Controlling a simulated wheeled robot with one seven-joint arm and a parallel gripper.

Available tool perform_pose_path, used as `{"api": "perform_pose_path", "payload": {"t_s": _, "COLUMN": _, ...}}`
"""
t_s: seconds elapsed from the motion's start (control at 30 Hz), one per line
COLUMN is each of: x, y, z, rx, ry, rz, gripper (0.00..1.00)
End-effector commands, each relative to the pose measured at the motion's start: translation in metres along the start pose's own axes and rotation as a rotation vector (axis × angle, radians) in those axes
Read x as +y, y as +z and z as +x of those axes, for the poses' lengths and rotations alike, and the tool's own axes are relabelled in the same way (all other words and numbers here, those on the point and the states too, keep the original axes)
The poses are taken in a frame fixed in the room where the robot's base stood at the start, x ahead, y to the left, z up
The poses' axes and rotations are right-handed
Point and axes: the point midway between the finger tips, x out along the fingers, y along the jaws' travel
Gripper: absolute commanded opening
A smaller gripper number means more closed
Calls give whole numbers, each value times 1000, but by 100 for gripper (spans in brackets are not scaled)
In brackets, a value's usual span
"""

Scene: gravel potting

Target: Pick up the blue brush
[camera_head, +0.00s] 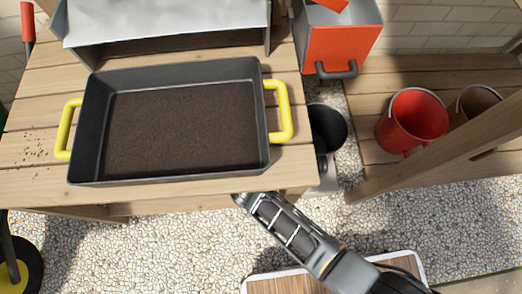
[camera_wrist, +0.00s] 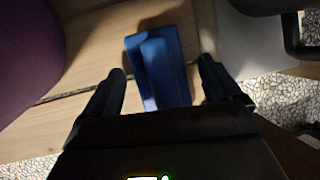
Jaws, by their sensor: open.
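The blue brush (camera_wrist: 157,62) shows in the wrist view, upper centre, on wooden planks. Only a blue, blocky part of it is seen; its lower end is hidden behind my gripper's body. My gripper (camera_wrist: 162,68) is open, with one dark finger on each side of the brush. There are visible gaps between the fingers and the brush, and it is not gripped. In the head view my arm reaches up to the table's front edge, and the fingers are not clearly seen there. The brush does not show in the head view.
A black tray (camera_head: 88,125) of dark soil with yellow handles stands on the wooden table (camera_head: 30,185). An orange-fronted bin (camera_head: 340,50), a dark bucket (camera_head: 328,128) and a red bucket (camera_head: 412,118) are to the right. A purple object (camera_wrist: 25,65) is close left in the wrist view.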

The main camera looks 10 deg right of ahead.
Motion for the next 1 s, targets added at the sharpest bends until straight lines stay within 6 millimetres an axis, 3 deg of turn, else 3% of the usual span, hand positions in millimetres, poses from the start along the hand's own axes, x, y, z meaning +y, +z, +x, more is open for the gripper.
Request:
{"api": "perform_pose_path", "payload": {"t_s": 0.9, "x": 1, "y": -1, "z": 3, "rx": 0, "ry": 0, "rz": -1, "gripper": 92}}
{"api": "perform_pose_path", "payload": {"t_s": 1.0, "x": 1, "y": -2, "z": 3, "rx": 0, "ry": 0, "rz": 0, "gripper": 84}}
